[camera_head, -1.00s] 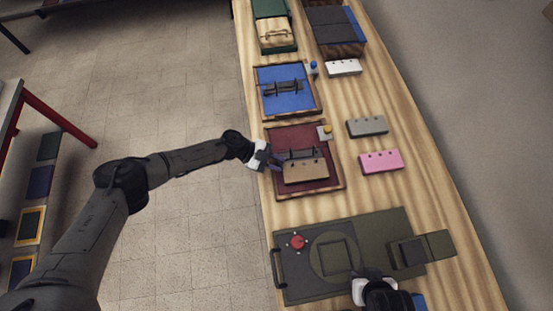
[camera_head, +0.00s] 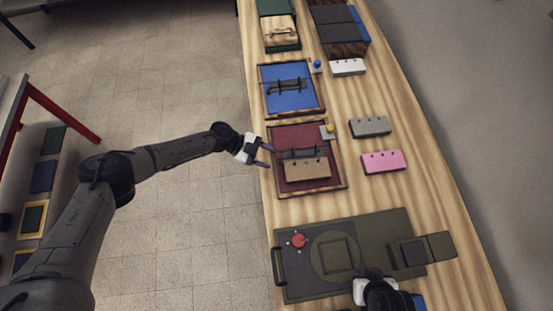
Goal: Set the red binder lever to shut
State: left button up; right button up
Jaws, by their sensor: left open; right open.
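The red binder (camera_head: 293,182) lies open on the wooden bench, a dark red board with a brown edge. A dark ring mechanism with upright parts (camera_head: 302,154) stands on it, with a tan punched piece (camera_head: 307,169) against its near side. I cannot make out the lever's position at this size. My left gripper (camera_head: 267,156) is open and empty at the binder's left edge, its dark fingers pointing at the binder. My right gripper (camera_head: 373,283) is over the olive device at the lower right; its fingers are largely hidden.
A blue binder (camera_head: 304,102) lies beyond the red one. A grey (camera_head: 370,126), a pink (camera_head: 383,161) and a white punched block (camera_head: 348,67) lie at right. The olive device (camera_head: 300,285) with a red knob (camera_head: 298,240) is nearer. A yellow knob piece (camera_head: 328,131) sits at the red binder's far right corner.

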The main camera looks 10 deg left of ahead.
pick_arm(q)
jog(key=v, duration=0.9)
jog(key=shift+a, duration=0.15)
pick_arm(e)
jog(key=shift+a, duration=0.15)
pick_arm(q)
jog(key=shift+o, duration=0.2)
